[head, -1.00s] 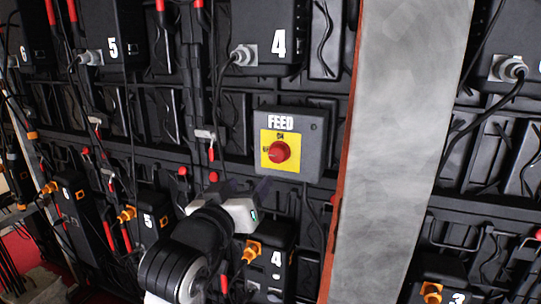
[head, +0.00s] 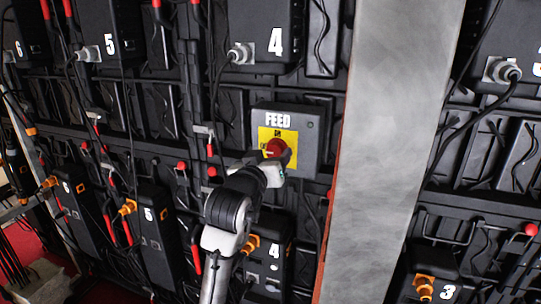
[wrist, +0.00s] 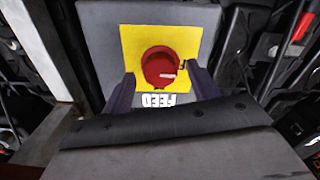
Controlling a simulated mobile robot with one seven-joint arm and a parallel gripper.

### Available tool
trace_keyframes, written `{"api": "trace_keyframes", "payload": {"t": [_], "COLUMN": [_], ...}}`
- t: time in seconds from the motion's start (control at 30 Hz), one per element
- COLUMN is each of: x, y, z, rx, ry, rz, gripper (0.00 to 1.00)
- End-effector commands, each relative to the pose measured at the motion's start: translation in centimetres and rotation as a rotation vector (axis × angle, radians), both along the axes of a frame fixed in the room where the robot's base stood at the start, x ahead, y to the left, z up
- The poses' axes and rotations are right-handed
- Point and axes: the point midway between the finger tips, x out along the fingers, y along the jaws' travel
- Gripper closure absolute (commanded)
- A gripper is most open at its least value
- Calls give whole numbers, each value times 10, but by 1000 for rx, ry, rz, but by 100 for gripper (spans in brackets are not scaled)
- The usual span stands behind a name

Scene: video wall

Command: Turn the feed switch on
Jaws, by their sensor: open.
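The feed switch is a red rotary knob (head: 275,148) on a yellow plate (head: 264,135), set in a grey box marked FEED (head: 311,145). In the head view my gripper (head: 279,158) is at the knob's lower side and covers part of the yellow plate. The wrist view shows the red knob (wrist: 159,67) between my two open fingers, one on each side and apart from it. The FEED lettering appears upside down there. A pale mark shows on the knob's lower right. I cannot tell how deep the fingertips reach around the knob.
A wide grey pillar (head: 395,150) with a red-brown edge stands just right of the box. Black numbered modules with cables and orange connectors (head: 249,246) fill the wall around and below. A red floor (head: 85,257) shows at the lower left.

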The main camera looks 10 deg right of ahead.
Motion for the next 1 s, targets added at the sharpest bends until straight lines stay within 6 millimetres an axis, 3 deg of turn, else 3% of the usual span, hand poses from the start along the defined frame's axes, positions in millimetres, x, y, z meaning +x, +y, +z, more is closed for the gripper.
{"api": "trace_keyframes", "payload": {"t": [0.2,0.57,1.0], "x": [0,0,0], "y": [0,0,0], "z": [0,0,-1], "rx": [0,0,95], "ry": [0,0,-64], "rz": [0,0,0], "gripper": [40,85,85]}}
